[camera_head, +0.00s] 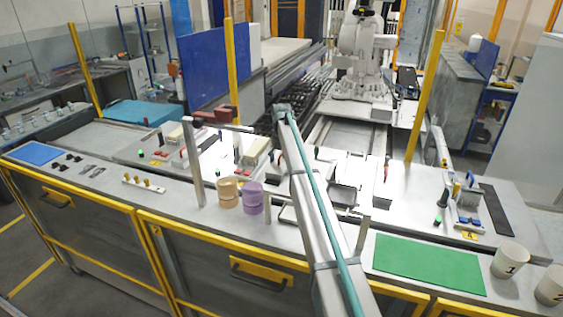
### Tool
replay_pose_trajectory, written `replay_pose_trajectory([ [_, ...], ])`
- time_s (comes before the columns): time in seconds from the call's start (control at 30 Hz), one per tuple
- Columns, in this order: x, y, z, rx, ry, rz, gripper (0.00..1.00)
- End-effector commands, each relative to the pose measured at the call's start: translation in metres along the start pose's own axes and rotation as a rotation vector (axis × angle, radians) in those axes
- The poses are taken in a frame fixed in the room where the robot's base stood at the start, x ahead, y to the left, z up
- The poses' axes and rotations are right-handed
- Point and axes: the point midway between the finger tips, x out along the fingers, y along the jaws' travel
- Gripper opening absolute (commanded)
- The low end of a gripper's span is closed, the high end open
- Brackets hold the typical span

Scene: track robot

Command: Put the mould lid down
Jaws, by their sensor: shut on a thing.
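I cannot make out my gripper or its fingertips in this view. No part can be clearly told as the mould lid. A dark, shallow tray-like piece (343,196) lies on the bench right of centre. A pale beige box-like piece (257,150) sits on the bench left of centre. I cannot tell whether either belongs to the mould. A long grey beam with a teal strip (316,205) crosses the foreground and hides part of the bench.
A green mat (428,263) lies front right beside white numbered cups (509,261). A blue mat (35,153) lies far left. Yellow posts (424,95) rise behind the bench.

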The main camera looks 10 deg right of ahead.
Motion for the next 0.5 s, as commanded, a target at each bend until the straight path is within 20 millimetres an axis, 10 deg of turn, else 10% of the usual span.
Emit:
replay_pose_trajectory([
  [0.1,0.0023,0.0,0.0001,0.0,0.0,0.0,0.08],
  [0.13,0.0032,0.0,0.0,0.0,0.0,0.0,0.74],
  [0.27,0.0026,0.0,0.0,0.0,0.0,0.0,0.96],
  [0.5,0.0024,0.0,0.0,0.0,0.0,0.0,0.97],
])
